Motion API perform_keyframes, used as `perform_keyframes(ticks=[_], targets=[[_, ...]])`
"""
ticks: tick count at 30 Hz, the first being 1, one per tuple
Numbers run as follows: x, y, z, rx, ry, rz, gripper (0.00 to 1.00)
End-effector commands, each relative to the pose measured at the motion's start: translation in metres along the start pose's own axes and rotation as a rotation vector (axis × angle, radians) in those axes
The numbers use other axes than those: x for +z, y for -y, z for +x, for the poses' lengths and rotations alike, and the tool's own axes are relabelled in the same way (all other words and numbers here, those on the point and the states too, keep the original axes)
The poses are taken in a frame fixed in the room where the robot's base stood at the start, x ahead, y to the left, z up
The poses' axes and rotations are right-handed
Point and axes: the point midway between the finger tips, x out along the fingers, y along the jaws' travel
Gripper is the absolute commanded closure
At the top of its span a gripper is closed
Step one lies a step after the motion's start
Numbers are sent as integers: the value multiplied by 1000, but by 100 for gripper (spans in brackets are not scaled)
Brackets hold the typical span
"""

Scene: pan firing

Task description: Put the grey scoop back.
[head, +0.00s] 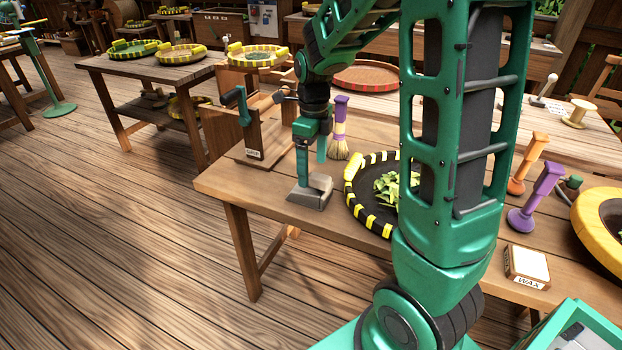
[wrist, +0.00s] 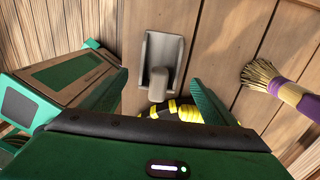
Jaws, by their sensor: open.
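The grey scoop (head: 309,198) sits on the table near its front left edge, left of the round black pan with yellow stripes (head: 354,172). In the wrist view the scoop (wrist: 161,48) lies straight ahead, its stubby grip (wrist: 158,84) towards me. My gripper (head: 312,172) points down above the scoop. In the wrist view my gripper (wrist: 159,83) is open, with one finger on each side of the grip.
A purple-handled brush (head: 339,145) stands to the right. Green leaves (head: 386,188) lie in the pan. A wax box (head: 527,264) is farther right.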

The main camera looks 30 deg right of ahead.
Motion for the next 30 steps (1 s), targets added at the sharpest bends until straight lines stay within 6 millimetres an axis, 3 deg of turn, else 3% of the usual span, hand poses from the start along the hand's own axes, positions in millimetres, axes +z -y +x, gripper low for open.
perform_keyframes(ticks=[6,14,20,30], targets=[[0,0,-21,0,0,0,19],[-7,-1,-28,0,1,-46,19],[-49,-11,-41,0,3,-332,19],[-136,-44,-58,2,6,-998,19]])
